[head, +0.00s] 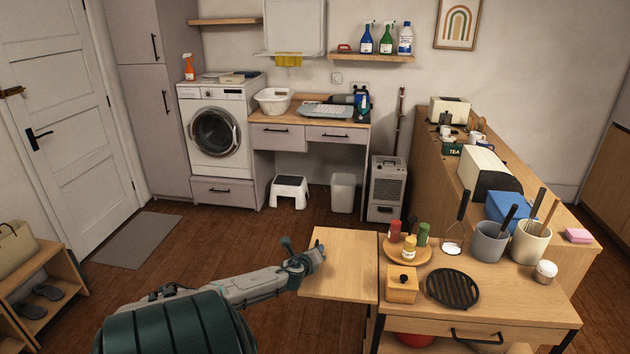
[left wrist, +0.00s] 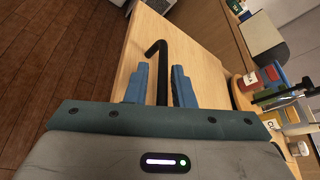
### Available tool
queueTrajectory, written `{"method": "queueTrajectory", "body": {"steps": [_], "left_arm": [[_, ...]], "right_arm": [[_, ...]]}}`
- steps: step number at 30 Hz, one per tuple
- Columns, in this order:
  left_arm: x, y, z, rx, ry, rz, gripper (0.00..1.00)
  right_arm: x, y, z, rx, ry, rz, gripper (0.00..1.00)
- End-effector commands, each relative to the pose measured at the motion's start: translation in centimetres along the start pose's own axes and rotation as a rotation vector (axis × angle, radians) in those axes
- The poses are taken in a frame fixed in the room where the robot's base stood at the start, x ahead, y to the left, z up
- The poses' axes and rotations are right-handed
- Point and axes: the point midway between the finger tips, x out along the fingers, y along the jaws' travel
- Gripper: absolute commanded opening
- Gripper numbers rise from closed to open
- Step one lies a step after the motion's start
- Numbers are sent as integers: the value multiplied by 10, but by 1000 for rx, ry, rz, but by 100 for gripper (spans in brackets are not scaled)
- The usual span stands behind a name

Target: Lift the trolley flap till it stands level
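The wooden trolley flap (head: 345,268) extends from the left side of the trolley top (head: 478,318) in the head view. It looks close to level with the top; I cannot tell a small tilt. My left gripper (head: 318,257) is at the flap's left edge, over its far part. In the left wrist view, the blue fingers (left wrist: 160,85) stand apart, with a bent black bar (left wrist: 157,50) between them. Gaps show beside the bar. The wooden surface (left wrist: 207,68) lies beyond them. The flap's underside and any support are hidden. My right gripper is not in view.
The trolley carries a round tray of bottles (head: 407,258), a wooden box (head: 401,284), a black trivet (head: 452,289) and utensil pots (head: 490,244). A long counter (head: 440,170) stands behind it.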

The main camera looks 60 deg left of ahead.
Motion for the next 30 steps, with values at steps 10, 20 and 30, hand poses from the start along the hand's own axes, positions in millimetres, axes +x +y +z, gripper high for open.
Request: {"method": "queueTrajectory", "body": {"steps": [10,20,30], "left_arm": [[-1,0,2,5,-3,0,31],[-35,1,1,10,-1,-1,31],[-83,-1,0,9,1,-1,31]], "right_arm": [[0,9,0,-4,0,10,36],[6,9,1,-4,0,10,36],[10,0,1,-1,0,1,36]]}}
